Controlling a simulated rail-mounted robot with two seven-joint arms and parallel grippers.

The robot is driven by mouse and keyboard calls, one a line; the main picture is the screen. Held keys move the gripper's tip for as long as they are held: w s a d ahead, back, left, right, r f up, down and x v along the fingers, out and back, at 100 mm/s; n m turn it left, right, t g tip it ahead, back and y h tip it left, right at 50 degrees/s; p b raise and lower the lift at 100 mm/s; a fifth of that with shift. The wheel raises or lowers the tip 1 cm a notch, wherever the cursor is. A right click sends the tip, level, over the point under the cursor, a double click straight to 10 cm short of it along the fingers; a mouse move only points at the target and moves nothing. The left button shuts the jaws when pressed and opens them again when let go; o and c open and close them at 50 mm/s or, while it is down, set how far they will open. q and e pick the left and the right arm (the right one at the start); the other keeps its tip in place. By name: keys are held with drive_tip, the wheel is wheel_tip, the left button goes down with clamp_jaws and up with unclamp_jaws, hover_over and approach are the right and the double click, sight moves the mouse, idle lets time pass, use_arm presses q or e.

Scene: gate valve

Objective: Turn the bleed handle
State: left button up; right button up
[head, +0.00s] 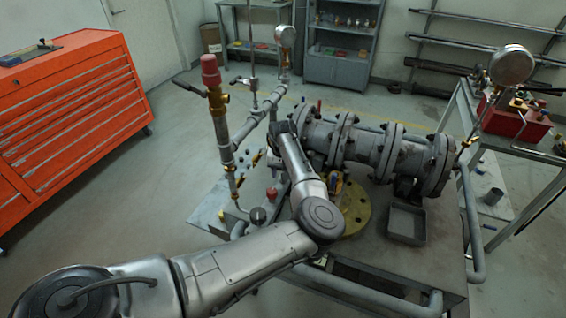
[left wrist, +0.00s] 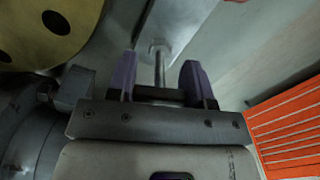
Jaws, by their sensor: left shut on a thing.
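In the left wrist view, my left gripper (left wrist: 160,80) has its two purple fingers on either side of a slim grey metal stem, which I take for the bleed handle (left wrist: 159,68). It is shut on this part; the exact contact is dim and partly hidden by the gripper's own body. In the head view my left arm reaches in from the lower left and bends up toward the grey flanged valve body (head: 360,146). The fingers and the handle are hidden there behind my arm. My right gripper is not in view.
An upright pipe with a red cap (head: 210,70) stands left of my forearm. A yellow flange (head: 355,207) and an empty grey tray (head: 406,222) are on the bench. A pressure gauge (head: 285,36) stands behind. A red tool cabinet (head: 70,125) is at left, with free floor between.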

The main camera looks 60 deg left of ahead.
use_arm(q)
drive_tip(key=n+p, duration=0.4)
drive_tip(key=p, duration=0.1)
drive_tip(key=n+p, duration=0.2)
drive_tip(key=shift+r+n+p, duration=0.25)
drive_tip(key=shift+n+p, duration=0.05)
drive_tip(key=shift+p, duration=0.1)
drive_tip(key=n+p, duration=0.2)
drive_tip(key=n, duration=0.1)
drive_tip(key=shift+f, duration=0.1)
drive_tip(key=shift+f+n+p, duration=0.1)
drive_tip(key=shift+n+p, duration=0.7)
drive_tip(key=shift+n, duration=1.3)
drive_tip(key=o, duration=0.9)
drive_tip(key=shift+r, duration=0.5)
wheel_tip(320, 180, up, 13)
drive_tip(key=shift+f+p, duration=0.1)
drive_tip(key=shift+p, duration=1)
